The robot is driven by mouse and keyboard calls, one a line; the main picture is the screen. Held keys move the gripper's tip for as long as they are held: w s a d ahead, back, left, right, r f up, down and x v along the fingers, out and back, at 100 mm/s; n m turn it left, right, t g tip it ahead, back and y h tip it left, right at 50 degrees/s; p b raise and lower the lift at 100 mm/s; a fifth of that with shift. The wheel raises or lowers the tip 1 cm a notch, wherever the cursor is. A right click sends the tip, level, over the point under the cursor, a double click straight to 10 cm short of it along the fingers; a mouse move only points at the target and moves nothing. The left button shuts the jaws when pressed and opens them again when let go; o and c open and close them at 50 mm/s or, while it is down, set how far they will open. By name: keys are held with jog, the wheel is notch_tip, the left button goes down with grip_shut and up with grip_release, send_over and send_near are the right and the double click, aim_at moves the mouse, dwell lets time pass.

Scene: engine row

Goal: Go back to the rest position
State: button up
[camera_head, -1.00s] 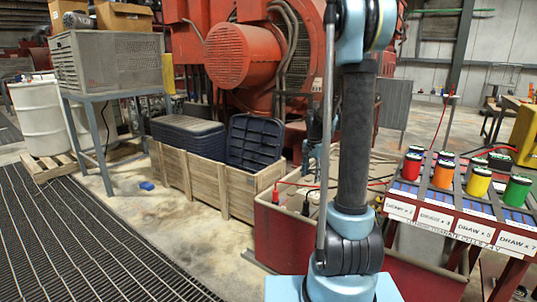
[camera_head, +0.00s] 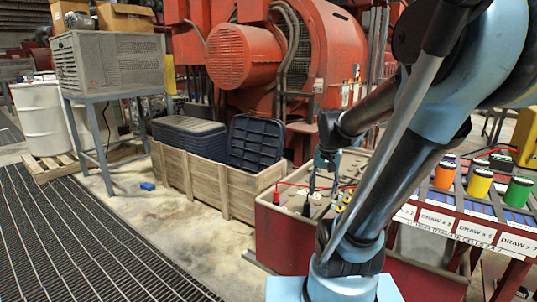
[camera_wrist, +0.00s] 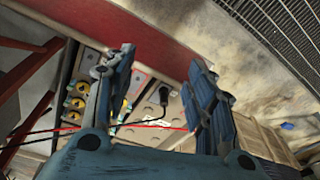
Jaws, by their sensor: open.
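My gripper (camera_head: 322,178) hangs over the top of a red-sided box (camera_head: 285,240) in the head view. In the wrist view my gripper (camera_wrist: 157,72) is open, with its two dark fingers wide apart and nothing held between them. Past the fingers is the box's panel, with a row of yellow ringed parts (camera_wrist: 76,103) and a black plug (camera_wrist: 163,95) on a cable. I cannot tell how far the fingertips are above the panel.
A red cable (camera_head: 292,184) runs over the box. A rack with coloured cans, one of them orange (camera_head: 445,175), stands to the right, partly behind my arm. A wooden crate (camera_head: 207,188) with dark bins is to the left. The grating floor (camera_head: 80,240) is clear.

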jog(key=s+f+n, duration=0.3)
jog(key=s+f, duration=0.2)
jog(key=s, duration=0.6)
jog(key=shift+s+f+n+t, duration=0.2)
jog(key=shift+s+n+t, duration=0.1)
jog(key=shift+s+n, duration=0.1)
jog(key=c, duration=0.3)
jog(key=shift+c, duration=0.5)
